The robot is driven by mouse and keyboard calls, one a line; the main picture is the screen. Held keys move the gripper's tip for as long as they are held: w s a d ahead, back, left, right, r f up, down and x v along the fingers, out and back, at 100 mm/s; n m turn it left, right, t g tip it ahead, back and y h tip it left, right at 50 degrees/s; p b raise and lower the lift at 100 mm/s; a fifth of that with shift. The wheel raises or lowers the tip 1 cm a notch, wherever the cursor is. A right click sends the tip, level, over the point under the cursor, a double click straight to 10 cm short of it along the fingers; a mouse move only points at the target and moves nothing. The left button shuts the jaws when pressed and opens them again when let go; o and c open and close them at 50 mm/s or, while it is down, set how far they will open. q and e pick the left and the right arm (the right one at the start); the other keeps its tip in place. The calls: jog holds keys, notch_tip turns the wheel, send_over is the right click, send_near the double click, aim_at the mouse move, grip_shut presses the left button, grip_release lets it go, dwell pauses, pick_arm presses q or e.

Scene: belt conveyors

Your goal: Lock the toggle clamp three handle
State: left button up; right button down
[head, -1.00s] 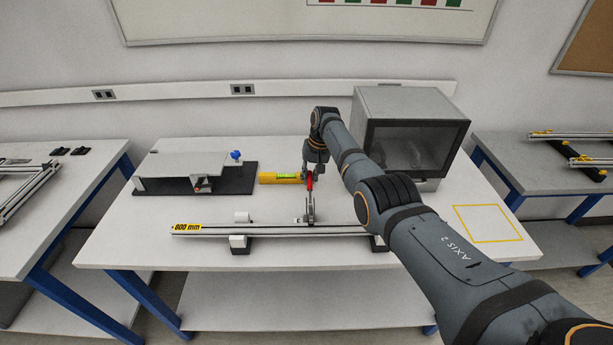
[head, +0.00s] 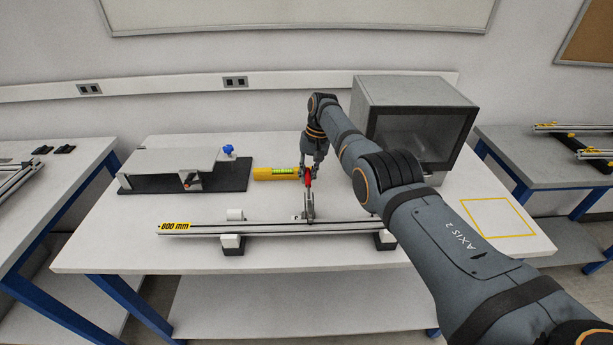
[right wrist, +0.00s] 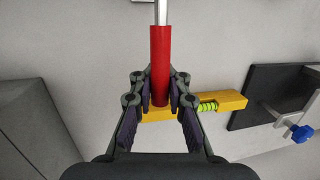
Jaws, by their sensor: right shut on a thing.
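The toggle clamp's red handle (head: 308,179) stands roughly upright above the metal clamp body (head: 309,208) on the aluminium profile (head: 265,228). In the head view my right gripper (head: 311,174) reaches down to the handle from behind. In the right wrist view the red handle (right wrist: 160,60) lies between the fingers, which are shut on its end (right wrist: 160,101). A metal rod (right wrist: 161,12) continues from the handle at the top edge. Whether the clamp is locked cannot be told. My left gripper is not in view.
A yellow spirit level (head: 275,173) lies just behind and left of the handle. A black base plate with a grey platform (head: 165,160) is at back left. A grey box with a dark window (head: 415,125) stands behind right. The yellow-outlined square (head: 497,217) is empty.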

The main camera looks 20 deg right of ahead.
aim_at(308, 171)
jog(key=shift+d+f, duration=0.1)
jog(key=c, duration=1.3)
grip_release()
jog(key=v, duration=0.3)
jog(key=a+v, duration=0.1)
jog(key=v, duration=0.2)
jog(key=a+v, duration=0.1)
jog(key=v, duration=0.3)
jog(key=shift+s+r, duration=0.2)
jog(key=shift+s, duration=0.2)
